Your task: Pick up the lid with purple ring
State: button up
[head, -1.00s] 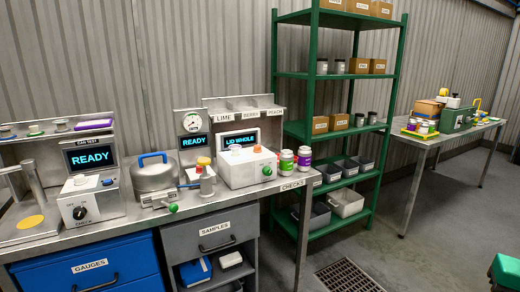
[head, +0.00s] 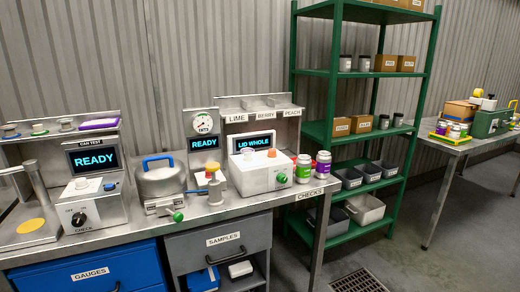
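The lid with the purple ring (head: 68,122) appears to be the rightmost of the small lids on the raised metal rack at the left end of the bench. It is small in view, so its ring shows only faintly. A lid with a green ring (head: 39,129) sits to its left, and another lid (head: 10,131) is farther left. My gripper is not in view.
Below the rack stand a tester with a READY screen (head: 95,160) and a lever press (head: 36,185). A blue-handled pot (head: 160,180), a LID WHOLE machine (head: 262,165) and jars (head: 323,164) fill the bench (head: 225,211). A green shelf (head: 325,130) stands right.

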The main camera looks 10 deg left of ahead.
aim_at(248, 151)
jog(key=i, duration=1.25)
jog(key=u, duration=0.1)
